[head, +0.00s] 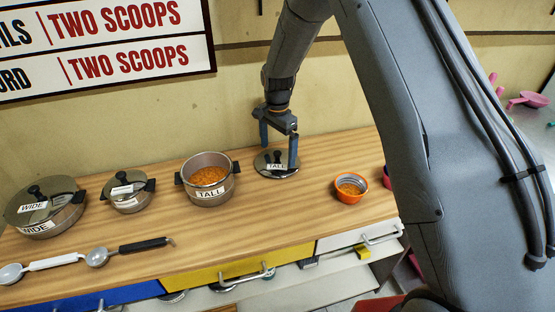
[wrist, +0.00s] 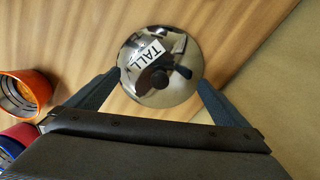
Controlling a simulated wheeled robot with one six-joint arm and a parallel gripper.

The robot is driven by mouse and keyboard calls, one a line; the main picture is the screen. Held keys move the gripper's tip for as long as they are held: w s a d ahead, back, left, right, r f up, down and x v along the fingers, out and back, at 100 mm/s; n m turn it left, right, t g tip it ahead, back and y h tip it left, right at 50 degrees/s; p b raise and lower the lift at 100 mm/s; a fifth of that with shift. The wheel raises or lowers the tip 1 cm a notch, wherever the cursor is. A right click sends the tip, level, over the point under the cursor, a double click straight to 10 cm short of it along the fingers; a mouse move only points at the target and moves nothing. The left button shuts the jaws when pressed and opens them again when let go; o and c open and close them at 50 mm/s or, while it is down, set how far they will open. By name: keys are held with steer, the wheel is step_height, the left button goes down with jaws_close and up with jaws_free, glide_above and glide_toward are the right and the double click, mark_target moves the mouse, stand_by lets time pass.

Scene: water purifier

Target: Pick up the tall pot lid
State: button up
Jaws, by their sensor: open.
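The tall pot lid (head: 271,172) is a round, shiny metal lid with a dark knob and a white "TALL" label. It lies flat on the wooden counter, to the right of the tall pot (head: 209,187). My gripper (head: 279,142) is open, pointing down over the lid, with one finger on each side in the head view. In the wrist view the lid (wrist: 160,66) lies just beyond my fingertips (wrist: 157,76), roughly centred between them. The knob (wrist: 160,79) stands free between the fingers. The exact height gap is hard to tell.
The tall pot holds orange contents. Lidded pots (head: 126,196) and (head: 45,210), the latter marked "WIDE", stand at left. Ladles (head: 110,253) lie in front. A wall rises behind the counter.

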steer(key=shift+f, duration=0.95)
